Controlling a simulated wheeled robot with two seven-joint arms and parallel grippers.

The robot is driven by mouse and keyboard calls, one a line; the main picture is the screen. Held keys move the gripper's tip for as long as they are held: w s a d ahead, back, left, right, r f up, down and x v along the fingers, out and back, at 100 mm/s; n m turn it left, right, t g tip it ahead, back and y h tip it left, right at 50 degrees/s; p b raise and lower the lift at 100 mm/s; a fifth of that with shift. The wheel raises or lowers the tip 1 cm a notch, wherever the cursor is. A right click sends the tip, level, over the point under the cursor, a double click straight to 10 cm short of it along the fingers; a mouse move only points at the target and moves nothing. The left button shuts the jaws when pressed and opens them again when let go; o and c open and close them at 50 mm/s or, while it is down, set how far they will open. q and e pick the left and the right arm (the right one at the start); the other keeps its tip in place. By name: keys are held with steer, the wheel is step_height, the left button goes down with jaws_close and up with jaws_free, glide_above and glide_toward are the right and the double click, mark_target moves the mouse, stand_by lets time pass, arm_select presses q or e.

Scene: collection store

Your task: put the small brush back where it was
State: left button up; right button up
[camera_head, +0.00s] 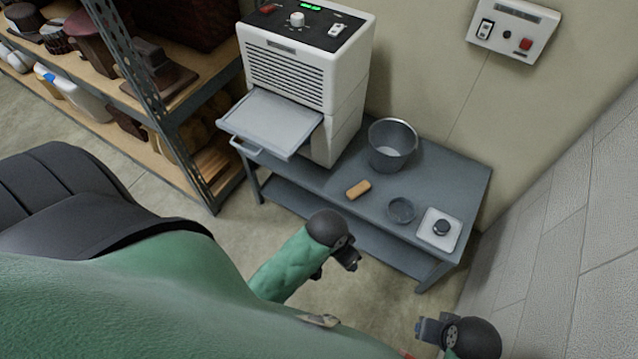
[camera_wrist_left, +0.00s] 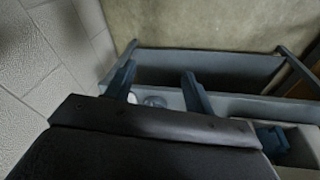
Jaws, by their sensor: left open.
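A small tan block-like thing (camera_head: 358,189), which may be the small brush, lies on the grey table (camera_head: 335,184) below the white machine; no bristles can be made out. My left gripper (camera_head: 347,258) is in front of the table's front edge, apart from the tan thing. In the left wrist view its two fingers (camera_wrist_left: 158,85) are spread with nothing held between them. My right gripper (camera_head: 430,328) is low at the right, off the table; its jaws are too unclear to read.
The table also bears a metal bucket (camera_head: 392,145), a small grey dish (camera_head: 401,210) and a white plate with a dark knob (camera_head: 440,229). The white machine (camera_head: 307,70) has a tray (camera_head: 270,123) jutting forward. Loaded shelves (camera_head: 150,105) stand left; a wall closes the right.

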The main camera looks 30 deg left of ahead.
arm_select(q)
steer(key=s+a+r+n, duration=0.1)
steer(key=s+a+r, duration=0.2)
steer(key=s, duration=0.4)
steer(key=shift+s+r+y, duration=0.15)
steer(key=shift+r+y, duration=0.15)
